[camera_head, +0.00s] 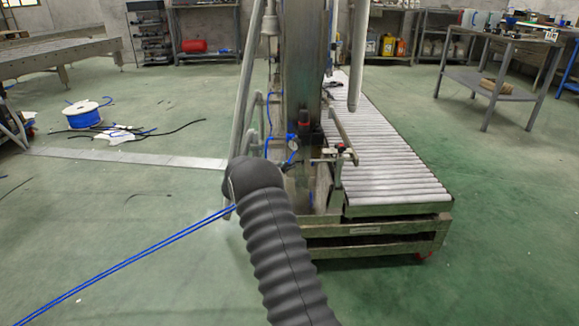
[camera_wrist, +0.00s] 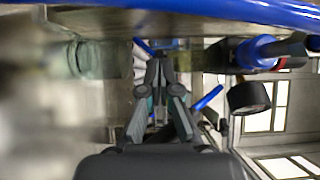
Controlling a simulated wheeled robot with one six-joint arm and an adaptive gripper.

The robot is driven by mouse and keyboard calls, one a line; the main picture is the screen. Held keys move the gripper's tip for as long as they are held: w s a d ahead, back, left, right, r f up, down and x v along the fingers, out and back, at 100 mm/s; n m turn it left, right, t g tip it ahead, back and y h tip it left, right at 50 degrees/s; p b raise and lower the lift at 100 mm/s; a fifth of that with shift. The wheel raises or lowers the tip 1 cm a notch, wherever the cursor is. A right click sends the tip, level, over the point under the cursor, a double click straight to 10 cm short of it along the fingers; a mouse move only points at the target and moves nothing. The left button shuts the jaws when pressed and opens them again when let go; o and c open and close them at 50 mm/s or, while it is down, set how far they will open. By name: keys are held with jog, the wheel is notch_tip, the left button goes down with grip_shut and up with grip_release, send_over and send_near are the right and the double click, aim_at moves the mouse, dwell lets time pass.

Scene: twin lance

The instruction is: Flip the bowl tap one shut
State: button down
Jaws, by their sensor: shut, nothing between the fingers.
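My gripper (camera_wrist: 160,62) is shut and empty in the wrist view, its fingertips close together among the fittings. A blurred clear, bowl-like cylinder (camera_wrist: 103,60) lies to the left of the fingertips. I cannot make out for certain which part is the bowl tap or how its lever stands. Behind the fingers are thin blue parts (camera_wrist: 207,98), too blurred to name.
A blue tube (camera_wrist: 190,10) crosses the top of the wrist view. A black round part (camera_wrist: 249,96) and a blue fitting (camera_wrist: 258,52) stand close on the right. A roller conveyor (camera_head: 385,150) runs right of the column.

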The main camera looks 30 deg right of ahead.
jog(key=shift+w+a+r, duration=0.15)
jog(key=shift+w+r, duration=0.05)
jog(key=shift+w, duration=0.1)
jog(key=w+a, duration=0.2)
jog(key=a, duration=0.7)
jog(key=shift+a+f, duration=0.15)
jog(key=shift+f, duration=0.05)
